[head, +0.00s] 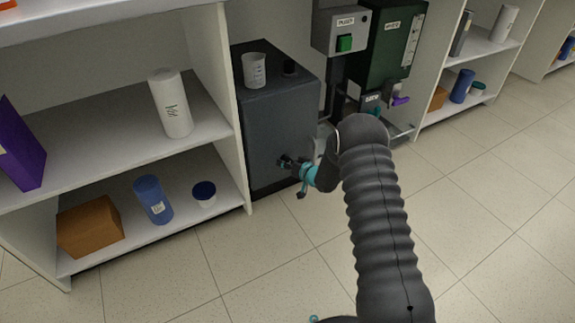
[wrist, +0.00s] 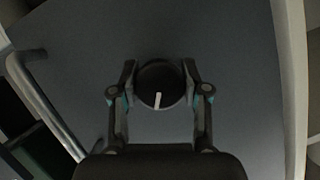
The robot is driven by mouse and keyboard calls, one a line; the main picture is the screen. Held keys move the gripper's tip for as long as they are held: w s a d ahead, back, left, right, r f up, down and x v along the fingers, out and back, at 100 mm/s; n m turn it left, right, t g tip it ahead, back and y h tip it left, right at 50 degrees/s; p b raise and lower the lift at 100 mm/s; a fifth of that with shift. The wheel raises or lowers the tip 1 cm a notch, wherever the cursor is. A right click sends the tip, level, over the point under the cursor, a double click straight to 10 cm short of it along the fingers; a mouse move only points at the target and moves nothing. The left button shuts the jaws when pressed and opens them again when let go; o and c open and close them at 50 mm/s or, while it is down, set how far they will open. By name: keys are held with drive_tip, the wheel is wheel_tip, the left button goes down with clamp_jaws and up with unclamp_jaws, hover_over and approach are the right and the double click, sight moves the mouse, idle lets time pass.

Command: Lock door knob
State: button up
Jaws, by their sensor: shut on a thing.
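The door knob (wrist: 160,84) is a round black knob with a white pointer line. In the wrist view it sits between my two fingers, and the line points toward the bottom of the picture, tilted very slightly left. My gripper (wrist: 160,88) is shut on the knob, one finger pressed on each side. In the head view my gripper (head: 289,164) reaches the front face of the dark grey cabinet (head: 270,125) at its lower right. The knob is mostly hidden there by the fingers.
A metal handle (wrist: 45,105) curves beside the knob. Shelves (head: 110,140) with bottles stand left. A green unit (head: 388,45) and a grey button box (head: 341,28) are behind right. The tiled floor in front is clear.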

drive_tip(key=m+y+b, duration=0.1)
drive_tip(key=m+y, duration=0.1)
drive_tip(key=m, duration=0.1)
drive_tip(key=shift+m+g+y, duration=0.3)
drive_tip(key=shift+m, duration=0.1)
drive_tip(key=m+y+b, duration=0.1)
drive_tip(key=m, duration=0.1)
drive_tip(key=shift+m, duration=0.3)
drive_tip(key=shift+m+y+b, duration=0.5)
drive_tip(key=shift+m+y, duration=0.1)
drive_tip(key=shift+m, duration=0.4)
drive_tip(key=shift+r, duration=0.1)
drive_tip(key=o, duration=1.2)
drive_tip(key=shift+c, duration=0.2)
drive_tip(key=shift+d, duration=0.1)
drive_tip(key=f+v, duration=0.1)
drive_tip(key=v, duration=1)
drive_tip(key=shift+s+d+r, duration=0.2)
drive_tip(key=shift+d+r, duration=0.15)
drive_tip(key=shift+d, duration=0.05)
